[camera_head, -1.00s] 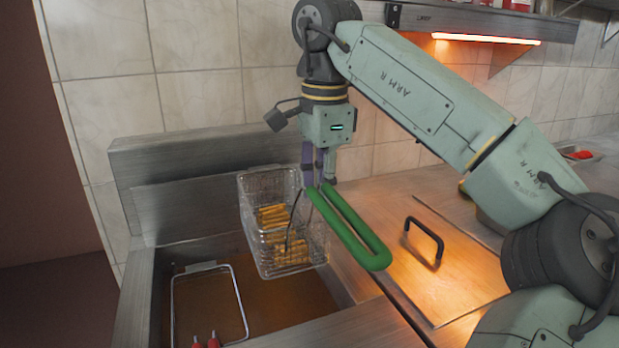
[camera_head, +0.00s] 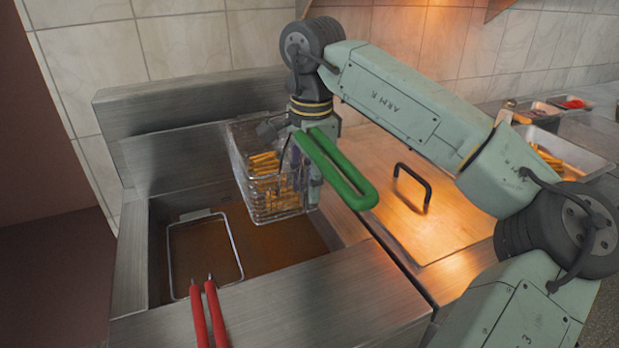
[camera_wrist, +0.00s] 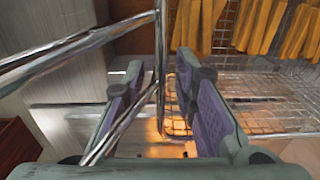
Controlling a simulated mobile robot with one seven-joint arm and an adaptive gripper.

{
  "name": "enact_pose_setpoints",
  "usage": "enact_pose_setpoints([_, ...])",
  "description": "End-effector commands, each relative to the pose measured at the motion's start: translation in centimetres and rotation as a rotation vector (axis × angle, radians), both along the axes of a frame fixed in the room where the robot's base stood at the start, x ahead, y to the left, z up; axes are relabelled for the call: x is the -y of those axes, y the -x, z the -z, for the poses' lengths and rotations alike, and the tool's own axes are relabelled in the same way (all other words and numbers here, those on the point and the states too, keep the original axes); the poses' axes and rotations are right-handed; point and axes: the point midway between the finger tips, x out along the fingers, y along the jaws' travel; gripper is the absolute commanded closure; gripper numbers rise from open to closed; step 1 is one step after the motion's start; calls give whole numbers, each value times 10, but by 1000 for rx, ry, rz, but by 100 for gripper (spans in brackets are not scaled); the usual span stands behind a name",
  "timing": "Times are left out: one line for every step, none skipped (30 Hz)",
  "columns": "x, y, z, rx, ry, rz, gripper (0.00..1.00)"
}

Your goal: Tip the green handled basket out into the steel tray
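The green handled basket (camera_head: 284,202) is a wire basket of fries at the right side of the fryer. Its green handle (camera_head: 345,172) slants down to the right. My gripper (camera_head: 308,185) is low at the basket's handle end, partly hidden behind the handle. In the wrist view, my gripper's purple-padded fingers (camera_wrist: 165,105) are apart, with a thin metal rod (camera_wrist: 160,60) between them and visible gaps either side. Fries (camera_wrist: 260,25) show beyond them. A steel tray (camera_head: 596,166) holding some fries stands at the far right, partly hidden by my arm.
The fryer well (camera_head: 285,240) holds brown oil. A second wire frame (camera_head: 238,250) is at its left, with red handles (camera_head: 211,315) over the front edge. A lit steel lid (camera_head: 450,232) with a black handle (camera_head: 415,185) lies between fryer and tray. Smaller trays (camera_head: 572,102) stand behind.

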Motion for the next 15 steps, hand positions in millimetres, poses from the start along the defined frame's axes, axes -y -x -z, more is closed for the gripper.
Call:
enact_pose_setpoints([0,0,0,0,0,0,76])
enact_pose_setpoints([0,0,0,0,0,0,78])
enact_pose_setpoints([0,0,0,0,0,0,80])
enact_pose_setpoints([0,0,0,0,0,0,82])
enact_pose_setpoints([0,0,0,0,0,0,84])
enact_pose_setpoints([0,0,0,0,0,0,87])
enact_pose_setpoints([0,0,0,0,0,0,89])
enact_pose_setpoints([0,0,0,0,0,0,91])
enact_pose_setpoints([0,0,0,0,0,0,94])
enact_pose_setpoints([0,0,0,0,0,0,96])
enact_pose_setpoints([0,0,0,0,0,0,98])
enact_pose_setpoints([0,0,0,0,0,0,100])
enact_pose_setpoints([0,0,0,0,0,0,100])
enact_pose_setpoints([0,0,0,0,0,0,100])
enact_pose_setpoints([0,0,0,0,0,0,100])
